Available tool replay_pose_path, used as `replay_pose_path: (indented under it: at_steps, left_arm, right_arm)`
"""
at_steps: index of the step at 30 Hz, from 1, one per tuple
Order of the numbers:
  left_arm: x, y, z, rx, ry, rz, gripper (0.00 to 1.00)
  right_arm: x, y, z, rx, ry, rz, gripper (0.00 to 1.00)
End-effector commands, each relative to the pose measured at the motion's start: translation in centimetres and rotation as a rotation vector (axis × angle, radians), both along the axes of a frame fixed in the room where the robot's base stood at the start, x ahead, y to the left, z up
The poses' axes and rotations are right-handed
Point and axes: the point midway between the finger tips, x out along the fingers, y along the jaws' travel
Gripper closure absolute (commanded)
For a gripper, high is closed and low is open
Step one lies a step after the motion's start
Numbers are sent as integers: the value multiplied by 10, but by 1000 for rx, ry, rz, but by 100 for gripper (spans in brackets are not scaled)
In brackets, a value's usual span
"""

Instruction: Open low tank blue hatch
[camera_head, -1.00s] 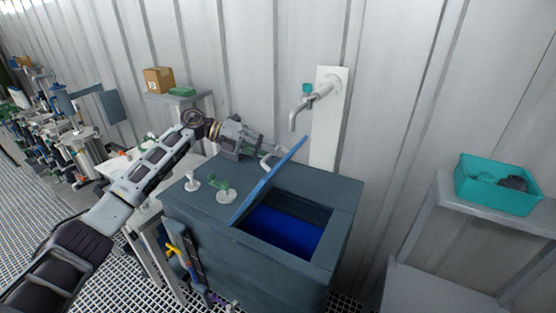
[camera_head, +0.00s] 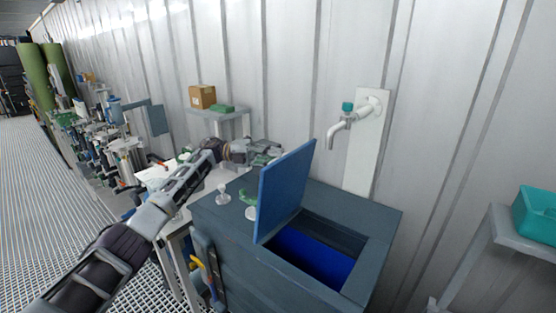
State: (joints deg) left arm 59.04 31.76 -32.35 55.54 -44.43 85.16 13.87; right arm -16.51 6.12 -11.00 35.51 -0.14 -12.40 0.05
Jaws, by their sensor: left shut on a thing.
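The low tank (camera_head: 376,258) is a dark grey box at lower centre. Its blue hatch (camera_head: 284,192) stands raised at a steep tilt on the left of the opening, with its flat face towards me. The opening (camera_head: 312,257) is uncovered and shows a bright blue inside. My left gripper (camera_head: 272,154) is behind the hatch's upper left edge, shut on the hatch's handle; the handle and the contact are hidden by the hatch. My right gripper is not in view.
A white tap (camera_head: 345,127) with a teal knob is on the wall behind the tank. Small green and white valves (camera_head: 249,203) sit on the tank top, left of the hatch. A teal bin (camera_head: 535,214) stands on a shelf at right. A cardboard box (camera_head: 202,96) is behind my left arm.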

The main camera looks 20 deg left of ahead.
Motion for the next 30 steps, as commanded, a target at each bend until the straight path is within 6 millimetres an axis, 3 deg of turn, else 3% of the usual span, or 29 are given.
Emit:
replay_pose_path:
  at_steps: [11,12,17,30]
  left_arm:
    - [0,1,0,-3,2,0,100]
    - [0,1,0,-3,2,0,85]
    - [0,1,0,-2,2,0,66]
    - [0,4,0,-2,2,1,66]
  right_arm:
    - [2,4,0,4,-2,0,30]
    - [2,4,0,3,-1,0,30]
    - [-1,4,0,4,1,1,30]
    - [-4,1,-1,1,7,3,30]
